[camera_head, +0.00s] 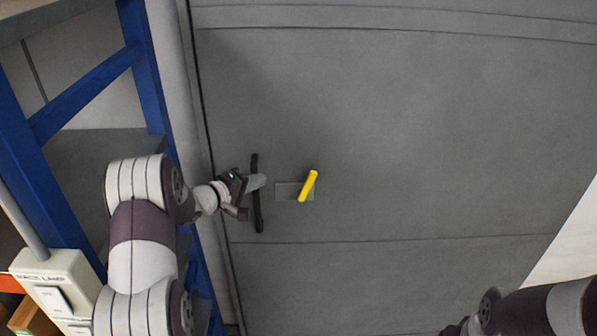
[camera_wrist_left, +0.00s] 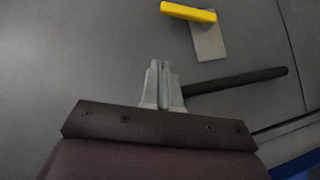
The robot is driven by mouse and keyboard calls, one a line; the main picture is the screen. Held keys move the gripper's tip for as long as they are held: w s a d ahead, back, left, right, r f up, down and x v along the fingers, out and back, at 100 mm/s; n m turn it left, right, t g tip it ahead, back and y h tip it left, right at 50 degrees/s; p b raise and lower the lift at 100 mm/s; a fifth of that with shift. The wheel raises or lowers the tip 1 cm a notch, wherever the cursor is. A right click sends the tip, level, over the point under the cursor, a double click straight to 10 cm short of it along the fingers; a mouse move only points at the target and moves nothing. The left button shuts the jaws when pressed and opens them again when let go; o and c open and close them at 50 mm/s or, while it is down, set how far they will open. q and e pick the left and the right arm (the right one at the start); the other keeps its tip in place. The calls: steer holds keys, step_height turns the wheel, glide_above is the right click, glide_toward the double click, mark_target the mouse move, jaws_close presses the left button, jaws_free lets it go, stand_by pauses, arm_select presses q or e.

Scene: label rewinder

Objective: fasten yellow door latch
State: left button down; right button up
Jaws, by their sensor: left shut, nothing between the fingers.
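The yellow door latch (camera_head: 308,186) is a short bar on a small grey plate (camera_head: 286,190) on the grey door. In the head view it stands near upright, leaning a little to the right at its top. The latch also shows at the top of the left wrist view (camera_wrist_left: 188,12). My left gripper (camera_head: 262,181) is shut and empty, to the left of the latch and apart from it in the picture. Its fingers (camera_wrist_left: 162,84) show beside the black door handle (camera_wrist_left: 235,80). The fingers of my right gripper are out of view.
The black handle bar (camera_head: 257,205) stands to the left of the latch, close to my left gripper. A blue rack (camera_head: 85,90) and a white switch box (camera_head: 60,285) are at the left. The door (camera_head: 430,130) is clear to the right of the latch.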

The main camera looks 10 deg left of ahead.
mark_target(309, 172)
arm_select(q)
steer(key=d+p+x, duration=0.1)
steer(key=p+x, duration=0.1)
steer(key=x, duration=0.2)
steer(key=s+p+x, duration=0.1)
steer(key=x, duration=0.4)
steer(key=d+f+p+x, duration=0.1)
steer(key=p+x, duration=0.1)
steer(key=x, duration=0.3)
steer(key=shift+s+d+p, duration=0.25)
steer(key=shift+d+p, duration=0.05)
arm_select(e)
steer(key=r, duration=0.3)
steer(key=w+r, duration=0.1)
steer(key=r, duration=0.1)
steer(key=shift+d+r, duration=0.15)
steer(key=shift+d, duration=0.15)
arm_select(q)
steer(key=shift+d, duration=0.1)
